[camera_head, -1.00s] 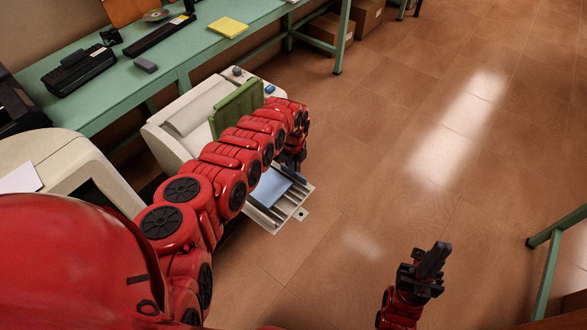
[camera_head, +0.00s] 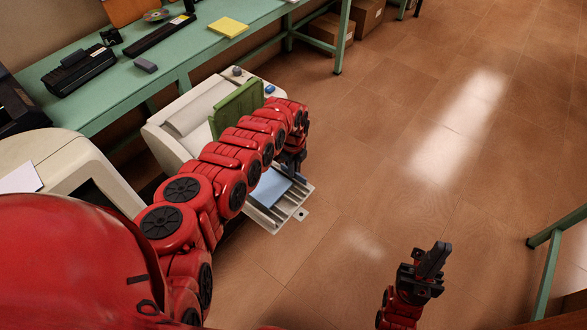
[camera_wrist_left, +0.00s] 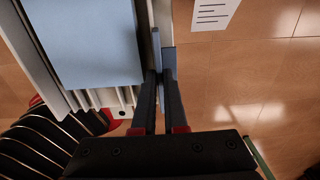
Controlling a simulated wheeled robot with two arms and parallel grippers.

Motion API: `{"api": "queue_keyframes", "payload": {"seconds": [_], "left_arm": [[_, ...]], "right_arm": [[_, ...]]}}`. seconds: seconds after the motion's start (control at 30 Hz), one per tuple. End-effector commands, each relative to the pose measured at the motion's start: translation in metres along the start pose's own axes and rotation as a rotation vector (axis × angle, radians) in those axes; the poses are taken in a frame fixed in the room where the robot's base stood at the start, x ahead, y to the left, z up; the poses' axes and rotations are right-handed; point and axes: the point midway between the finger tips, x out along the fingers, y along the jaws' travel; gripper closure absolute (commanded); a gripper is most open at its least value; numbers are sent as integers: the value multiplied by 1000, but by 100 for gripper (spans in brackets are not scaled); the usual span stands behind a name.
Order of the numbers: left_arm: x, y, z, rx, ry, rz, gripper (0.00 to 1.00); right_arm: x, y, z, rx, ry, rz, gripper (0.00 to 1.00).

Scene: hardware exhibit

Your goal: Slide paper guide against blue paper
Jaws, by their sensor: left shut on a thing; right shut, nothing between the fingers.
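Blue paper (camera_head: 269,188) lies on the pale slotted tray (camera_head: 297,207) of the beige printer. In the left wrist view, the blue paper (camera_wrist_left: 95,40) is left of my fingers. The paper guide (camera_wrist_left: 156,48) is a thin grey-blue upright plate at the tray's right side. My left gripper (camera_wrist_left: 161,76) is shut on the guide. A narrow strip of pale tray shows between the paper's right edge and the guide. In the head view, my left gripper (camera_head: 292,170) is partly hidden by my arm. My right gripper (camera_head: 434,260) is shut and empty, above open floor.
The beige printer (camera_head: 190,110) with a green panel (camera_head: 236,105) stands beside the green table (camera_head: 130,82). Another beige machine (camera_head: 70,150) is at the left. A white printed card (camera_wrist_left: 215,12) shows beyond the guide. The tiled floor at the right is mostly clear.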

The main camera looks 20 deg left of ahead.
Motion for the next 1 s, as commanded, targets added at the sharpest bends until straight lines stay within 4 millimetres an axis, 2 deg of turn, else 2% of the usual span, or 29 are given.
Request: {"api": "queue_keyframes", "payload": {"seconds": [0.13, 0.23, 0.5, 0.57, 0.93, 0.97, 1.0], "left_arm": [[-1, 1, 0, -1, 1, 2, 100], [-4, 6, 1, -2, 0, 4, 100], [-8, 37, 1, -2, 2, 9, 100], [-6, 43, 0, -1, 2, 7, 100], [0, 47, -1, 1, 1, 2, 100], [0, 47, -1, 1, 1, 2, 85], [0, 47, -1, 1, 1, 1, 78]], "right_arm": [[3, 0, 0, 0, 0, 0, 100], [12, 1, -2, 0, 0, 0, 100], [60, 3, -10, 0, 0, 0, 100], [67, 3, -11, 0, 0, 0, 100], [66, 3, -11, 0, 0, 0, 100], [66, 3, -11, 0, 0, 0, 100], [67, 3, -11, 0, 0, 0, 100]]}}
